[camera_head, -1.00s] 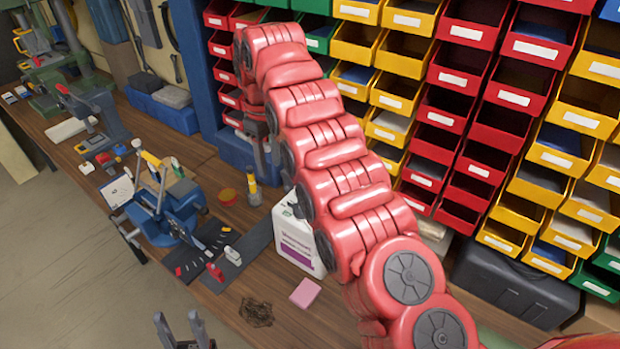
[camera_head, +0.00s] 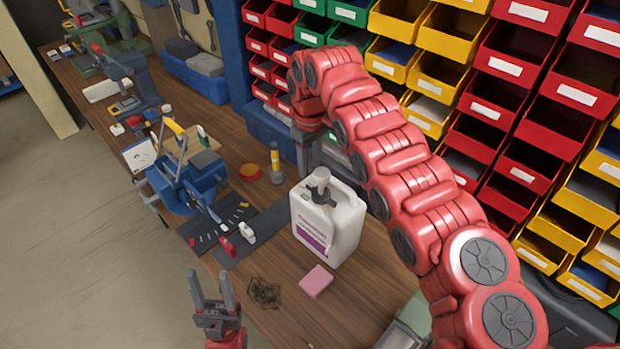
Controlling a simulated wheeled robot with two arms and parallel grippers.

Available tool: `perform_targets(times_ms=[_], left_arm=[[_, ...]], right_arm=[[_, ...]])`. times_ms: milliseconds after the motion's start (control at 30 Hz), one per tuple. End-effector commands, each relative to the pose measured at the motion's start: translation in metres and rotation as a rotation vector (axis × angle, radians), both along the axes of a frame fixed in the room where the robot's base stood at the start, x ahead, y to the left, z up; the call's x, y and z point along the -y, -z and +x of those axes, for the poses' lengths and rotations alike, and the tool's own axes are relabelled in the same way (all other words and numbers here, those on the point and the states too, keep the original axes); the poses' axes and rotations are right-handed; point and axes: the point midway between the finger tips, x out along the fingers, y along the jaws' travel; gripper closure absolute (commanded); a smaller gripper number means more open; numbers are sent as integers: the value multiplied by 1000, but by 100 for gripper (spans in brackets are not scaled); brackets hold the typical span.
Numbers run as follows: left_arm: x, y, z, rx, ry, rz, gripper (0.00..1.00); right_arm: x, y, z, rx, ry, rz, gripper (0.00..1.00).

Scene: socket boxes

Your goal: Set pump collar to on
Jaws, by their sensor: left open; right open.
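A white jug (camera_head: 335,232) with a purple-edged label stands upright on the wooden bench. On its top are a dark pump collar (camera_head: 320,193) and a pale grey pump head (camera_head: 323,175). Whether the collar is turned on or off cannot be read at this size. My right gripper (camera_head: 307,158) hangs from the red arm beyond the jug, just behind its top in the picture and seemingly apart from it; its fingertips are partly hidden. My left gripper (camera_head: 211,288) is open and empty, at the lower left, in front of the jug.
A pink sponge (camera_head: 316,281) and a dark stain (camera_head: 264,292) are in front of the jug. A blue vise (camera_head: 185,187), a dark mat (camera_head: 268,222) and a yellow-black bottle (camera_head: 275,165) are to its left. Coloured bins (camera_head: 500,110) line the back.

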Motion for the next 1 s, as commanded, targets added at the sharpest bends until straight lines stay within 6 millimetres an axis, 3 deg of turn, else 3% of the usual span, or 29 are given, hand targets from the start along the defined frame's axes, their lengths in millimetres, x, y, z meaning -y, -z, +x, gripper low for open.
perform_targets(times_ms=[100,300,700,767,967,1000], left_arm=[[0,-18,0,0,0,0,50],[0,-28,0,0,0,0,50],[0,-30,0,0,0,0,50],[0,-30,0,0,0,0,50],[0,-30,0,0,0,0,50],[0,-30,0,0,0,0,50]], right_arm=[[1,22,-2,-6,0,-1,55],[0,52,0,-1,1,0,55],[0,64,0,1,0,0,55],[0,64,0,1,0,0,62],[0,63,0,1,0,0,98],[0,63,0,1,0,0,100]])
